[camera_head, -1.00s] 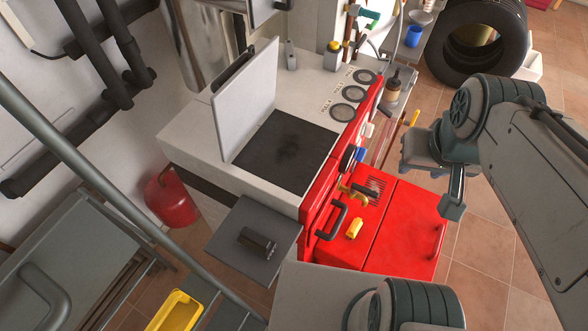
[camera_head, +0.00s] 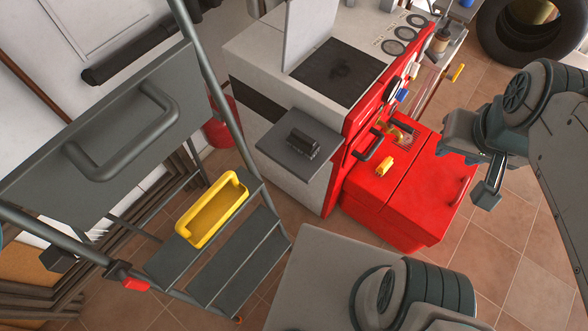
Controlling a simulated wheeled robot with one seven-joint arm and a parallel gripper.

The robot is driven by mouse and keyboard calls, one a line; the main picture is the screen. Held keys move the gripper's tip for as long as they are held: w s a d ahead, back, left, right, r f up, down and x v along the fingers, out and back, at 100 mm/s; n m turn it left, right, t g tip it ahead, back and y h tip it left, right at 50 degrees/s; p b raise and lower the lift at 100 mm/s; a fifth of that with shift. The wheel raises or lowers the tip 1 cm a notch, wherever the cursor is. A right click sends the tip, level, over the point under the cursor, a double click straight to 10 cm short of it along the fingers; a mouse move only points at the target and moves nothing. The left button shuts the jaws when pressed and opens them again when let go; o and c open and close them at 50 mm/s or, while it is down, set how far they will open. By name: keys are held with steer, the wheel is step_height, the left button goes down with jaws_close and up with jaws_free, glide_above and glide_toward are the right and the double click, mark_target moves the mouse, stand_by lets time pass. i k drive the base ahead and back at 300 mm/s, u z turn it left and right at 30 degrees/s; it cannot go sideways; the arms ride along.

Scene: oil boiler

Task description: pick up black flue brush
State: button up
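A small dark block-like object (camera_head: 303,143), which looks like the black flue brush, lies on the grey side shelf (camera_head: 280,155) at the left of the boiler. Its fine shape is too small to tell. My gripper (camera_head: 472,175) hangs at the right, above and right of the red cabinet, well apart from the brush. It looks open and empty; one finger shows clearly, and the other is partly hidden.
The boiler (camera_head: 262,60) has its lid raised beside a dark top plate. A red cabinet (camera_head: 400,190) stands in front. A stepladder (camera_head: 250,260) with a yellow tray (camera_head: 212,210) stands at left. A tire (camera_head: 505,45) is at the back right. Tiled floor is clear at right.

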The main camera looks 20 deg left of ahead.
mark_target(300, 141)
steer(key=k, duration=0.35)
steer(key=u, duration=3.1)
steer(key=k, duration=1.55)
steer(key=z, duration=1.2)
steer(key=i, duration=1.65)
